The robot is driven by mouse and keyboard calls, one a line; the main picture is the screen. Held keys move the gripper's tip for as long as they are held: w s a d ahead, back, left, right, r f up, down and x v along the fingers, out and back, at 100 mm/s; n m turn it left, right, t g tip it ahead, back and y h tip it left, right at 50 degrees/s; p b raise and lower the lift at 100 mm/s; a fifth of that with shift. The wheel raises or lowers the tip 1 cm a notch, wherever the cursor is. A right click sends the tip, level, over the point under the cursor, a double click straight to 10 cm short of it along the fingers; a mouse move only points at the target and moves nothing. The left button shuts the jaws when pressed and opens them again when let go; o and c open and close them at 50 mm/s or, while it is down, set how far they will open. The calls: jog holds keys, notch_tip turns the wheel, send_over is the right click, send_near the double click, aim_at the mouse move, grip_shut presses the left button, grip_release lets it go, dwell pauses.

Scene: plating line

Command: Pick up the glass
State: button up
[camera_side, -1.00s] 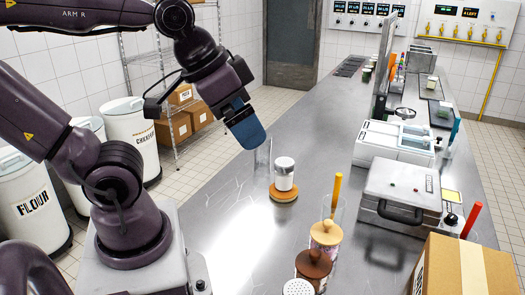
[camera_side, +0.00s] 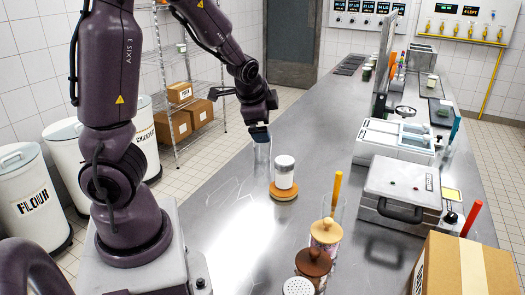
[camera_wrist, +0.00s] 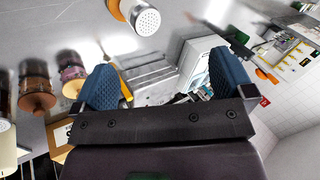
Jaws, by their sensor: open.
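A clear, empty-looking glass (camera_side: 263,157) stands upright on the steel counter in the side view. My gripper (camera_side: 259,134) is at the height of its rim, in line with it in that view. I cannot tell whether it touches the glass. In the wrist view the two blue fingers of my gripper (camera_wrist: 165,68) are wide apart, and no glass can be made out between them. The shaker also shows in the wrist view (camera_wrist: 145,20).
Lidded jars (camera_side: 325,235) and a tall clear holder with a yellow stick (camera_side: 335,205) stand at the front. A grey press (camera_side: 402,187) and a cardboard box (camera_side: 462,270) are to the right. The counter's middle is clear.

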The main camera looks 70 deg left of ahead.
jog(key=s+a+r+m+y, duration=0.25)
jog(key=a+m+y, duration=0.5)
jog(key=a, duration=0.45)
jog(key=w+r+m+t+y, duration=0.2)
jog(key=r+m, duration=0.4)
jog(key=w+r+m+t+y, duration=0.1)
jog(key=w+r+m+t, duration=0.15)
jog(key=r+m, duration=0.35)
send_near(260, 146)
jog(key=shift+w+a+f+t, duration=0.15)
jog(key=shift+f+t, duration=0.2)
jog(key=shift+f, duration=0.1)
jog(key=shift+w+a+f, duration=0.2)
jog(key=shift+a, duration=0.1)
jog(key=x, duration=0.6)
jog(key=shift+w+a+r, duration=0.1)
jog(key=shift+w+a, duration=0.05)
jog(key=shift+a, duration=0.1)
jog(key=x, duration=0.2)
jog(key=r+x, duration=0.1)
jog(key=x, duration=0.1)
jog(key=shift+a, duration=0.35)
jog(key=shift+w+a, duration=0.25)
jog(key=shift+a, duration=0.2)
jog(key=c, duration=1.1)
jog(key=shift+r, duration=0.1)
